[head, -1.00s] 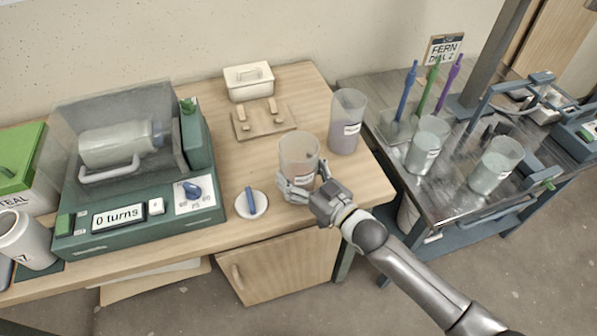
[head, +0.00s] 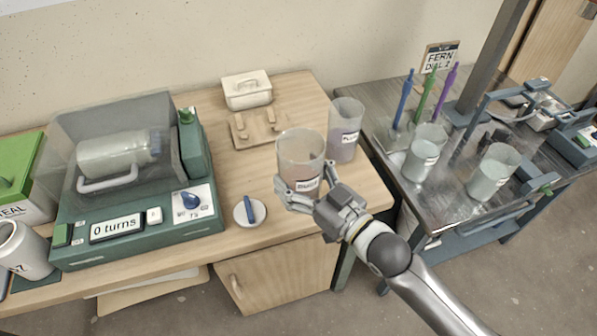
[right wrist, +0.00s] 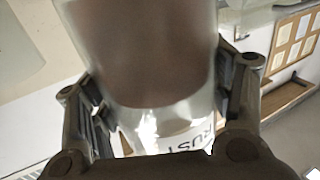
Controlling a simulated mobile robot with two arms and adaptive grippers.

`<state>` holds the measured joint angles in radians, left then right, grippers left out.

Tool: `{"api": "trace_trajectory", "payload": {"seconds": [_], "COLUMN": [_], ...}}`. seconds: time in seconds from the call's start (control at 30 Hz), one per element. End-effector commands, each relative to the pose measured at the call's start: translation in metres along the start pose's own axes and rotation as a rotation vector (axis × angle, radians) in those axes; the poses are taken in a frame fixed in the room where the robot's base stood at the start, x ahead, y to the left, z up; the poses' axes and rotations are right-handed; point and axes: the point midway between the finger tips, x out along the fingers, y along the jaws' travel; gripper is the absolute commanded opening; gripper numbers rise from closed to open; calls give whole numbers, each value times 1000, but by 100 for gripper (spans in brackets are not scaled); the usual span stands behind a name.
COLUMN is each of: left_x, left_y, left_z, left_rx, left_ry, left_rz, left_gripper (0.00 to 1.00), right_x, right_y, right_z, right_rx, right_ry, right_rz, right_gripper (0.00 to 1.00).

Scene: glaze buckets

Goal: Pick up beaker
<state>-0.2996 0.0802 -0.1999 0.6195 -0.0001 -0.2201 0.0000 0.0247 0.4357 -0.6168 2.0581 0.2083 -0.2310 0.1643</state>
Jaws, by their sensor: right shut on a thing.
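A clear beaker (head: 300,152) with brownish-pink contents and a white label is held by my right gripper (head: 305,188) near the front right of the wooden table. The gripper's fingers are shut around its lower part. It appears slightly raised, though its bottom is partly hidden by the gripper. In the right wrist view the beaker (right wrist: 150,60) fills the space between the fingers, with brown contents and a label reading partly "RUST". A second beaker (head: 345,120) with greyish-purple contents stands just behind it to the right. My left gripper is not in view.
A green tumbling machine (head: 140,225) with a clear cover stands left. A white dish with a blue stick (head: 250,211), a wooden board (head: 245,132) and a white lidded box (head: 246,92) are nearby. The metal cart (head: 440,195) at right holds two beakers (head: 425,150) (head: 494,170) and coloured sticks.

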Motion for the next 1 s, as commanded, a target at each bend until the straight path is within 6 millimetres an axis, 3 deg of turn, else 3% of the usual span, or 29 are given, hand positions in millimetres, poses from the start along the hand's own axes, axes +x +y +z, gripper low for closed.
{"api": "trace_trajectory", "payload": {"seconds": [0.5, 1.0], "left_x": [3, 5], "left_y": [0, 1], "left_z": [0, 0], "left_rx": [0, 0], "left_ry": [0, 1], "left_rz": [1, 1], "left_gripper": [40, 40], "right_x": [-47, -65], "right_y": [-31, -43], "right_z": [-26, -36], "right_rx": [-1, -1], "right_ry": [4, 4], "right_rz": [1, 0], "right_gripper": [31, 31]}}
